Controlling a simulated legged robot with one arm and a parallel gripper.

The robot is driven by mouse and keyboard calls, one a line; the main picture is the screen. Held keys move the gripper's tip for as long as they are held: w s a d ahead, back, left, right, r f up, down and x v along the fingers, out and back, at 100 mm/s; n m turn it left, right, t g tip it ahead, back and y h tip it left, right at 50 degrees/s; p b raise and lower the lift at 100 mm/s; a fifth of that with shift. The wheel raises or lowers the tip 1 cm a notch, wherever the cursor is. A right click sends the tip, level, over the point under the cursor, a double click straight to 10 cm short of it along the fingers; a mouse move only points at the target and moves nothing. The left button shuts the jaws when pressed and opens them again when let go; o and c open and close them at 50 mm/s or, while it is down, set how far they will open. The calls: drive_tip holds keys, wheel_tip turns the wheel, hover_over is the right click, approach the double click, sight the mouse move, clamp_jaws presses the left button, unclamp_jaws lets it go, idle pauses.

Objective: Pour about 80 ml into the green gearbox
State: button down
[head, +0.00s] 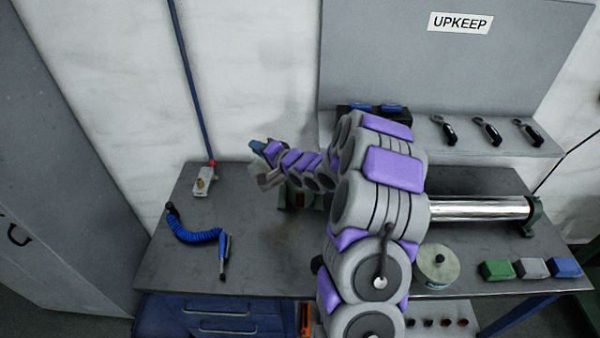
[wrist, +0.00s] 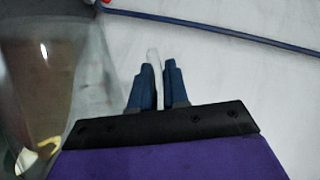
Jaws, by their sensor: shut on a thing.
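My gripper (wrist: 157,78) has its two blue fingers close together in the wrist view, shut on a thin pale strip that looks like part of a clear vessel. The clear vessel (wrist: 85,50) fills the left of that view, very near the camera, with a brownish tint seen through it. In the head view my gripper (head: 257,147) is above the bench, left of centre, pointing left. A dark green housing (head: 317,201), perhaps the gearbox, stands on the bench below my arm, mostly hidden by it. Its opening and any liquid stream are not visible.
A blue coiled hose (head: 195,236) lies on the bench (head: 262,255) at left. A blue pipe (head: 190,80) runs down the wall. At right are a polished roller (head: 480,208), a round tin (head: 438,265) and green, grey and blue blocks (head: 530,268). The bench's left middle is clear.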

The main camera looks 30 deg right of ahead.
sight(251, 166)
drive_tip(key=shift+d+r+p, duration=0.45)
drive_tip(key=shift+p, duration=1.25)
drive_tip(key=b, duration=0.1)
drive_tip(key=f+b, duration=0.1)
drive_tip(key=b, duration=0.1)
drive_tip(key=shift+a+f, duration=0.2)
drive_tip(key=shift+a, duration=0.15)
drive_tip(key=shift+a+f+b, duration=0.1)
drive_tip(key=shift+a+b, duration=0.05)
drive_tip(key=shift+b, duration=0.75)
drive_tip(key=a+f+n+g+h+b, duration=0.1)
drive_tip(key=a+f+n+b, duration=0.1)
drive_tip(key=b, duration=0.3)
drive_tip(key=shift+a+f+n, duration=0.4)
drive_tip(key=shift+a+f, duration=0.1)
drive_tip(key=shift+a, duration=0.2)
drive_tip(key=shift+w+r+p, duration=0.1)
drive_tip(key=shift+r+p, duration=0.1)
drive_tip(key=shift+p, duration=0.1)
drive_tip(key=shift+d, duration=0.2)
drive_tip(key=shift+a, duration=0.1)
